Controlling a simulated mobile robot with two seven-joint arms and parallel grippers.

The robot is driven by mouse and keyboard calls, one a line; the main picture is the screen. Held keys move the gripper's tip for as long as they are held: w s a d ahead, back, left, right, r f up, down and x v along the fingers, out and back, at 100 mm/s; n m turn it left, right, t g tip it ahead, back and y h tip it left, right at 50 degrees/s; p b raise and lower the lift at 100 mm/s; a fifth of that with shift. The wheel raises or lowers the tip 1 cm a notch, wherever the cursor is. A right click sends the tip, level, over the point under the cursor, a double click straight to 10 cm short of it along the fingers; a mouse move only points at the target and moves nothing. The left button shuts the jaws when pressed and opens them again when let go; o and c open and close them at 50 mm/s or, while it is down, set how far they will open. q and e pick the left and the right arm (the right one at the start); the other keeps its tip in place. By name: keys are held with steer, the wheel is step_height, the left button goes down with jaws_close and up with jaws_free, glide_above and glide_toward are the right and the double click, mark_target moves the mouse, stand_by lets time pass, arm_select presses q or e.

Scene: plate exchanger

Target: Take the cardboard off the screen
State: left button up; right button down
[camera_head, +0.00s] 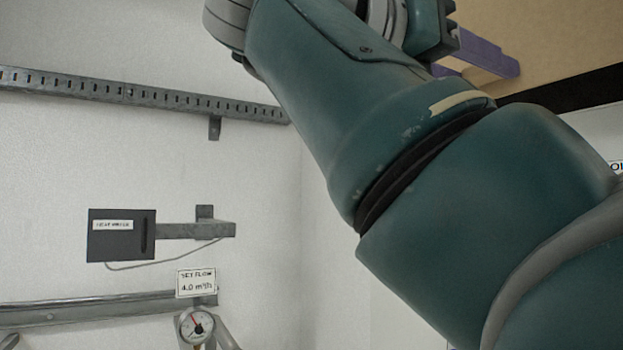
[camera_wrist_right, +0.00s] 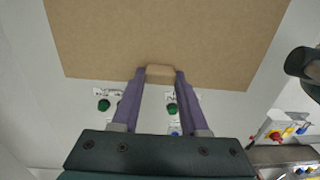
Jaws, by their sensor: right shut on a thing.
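The cardboard (camera_wrist_right: 165,35) is a flat tan sheet filling the top of the right wrist view. A small tab (camera_wrist_right: 160,75) stands at its lower edge. My right gripper (camera_wrist_right: 159,72) has its two purple fingers shut on this tab, one on each side. In the head view the cardboard (camera_head: 575,40) shows at the top right, with the purple fingers (camera_head: 478,58) in front of it. A black strip (camera_head: 575,88) runs below the cardboard and may be the screen's frame. The screen's face is not visible. My left gripper is in neither view.
Green knobs (camera_wrist_right: 103,105) with labels sit on the white panel below the cardboard. A dark box (camera_head: 121,240) on a bracket, a slotted rail (camera_head: 140,94) and a dial gauge (camera_head: 195,326) are on the left wall. My right arm covers much of the head view.

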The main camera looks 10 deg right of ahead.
steer(key=shift+t, duration=0.3)
steer(key=v, duration=0.1)
steer(key=p+v, duration=0.1)
steer(key=v, duration=0.3)
steer(key=shift+w+a+f+p, duration=0.15)
steer(key=shift+a+f+p, duration=0.1)
steer(key=shift+a+p, duration=0.15)
steer(key=shift+d, duration=0.1)
steer(key=b+x, duration=0.3)
steer(key=x, duration=0.4)
steer(key=shift+w+d, duration=0.1)
steer(key=shift+d, duration=0.15)
steer(key=shift+w+d, duration=0.15)
steer(key=shift+d, duration=0.15)
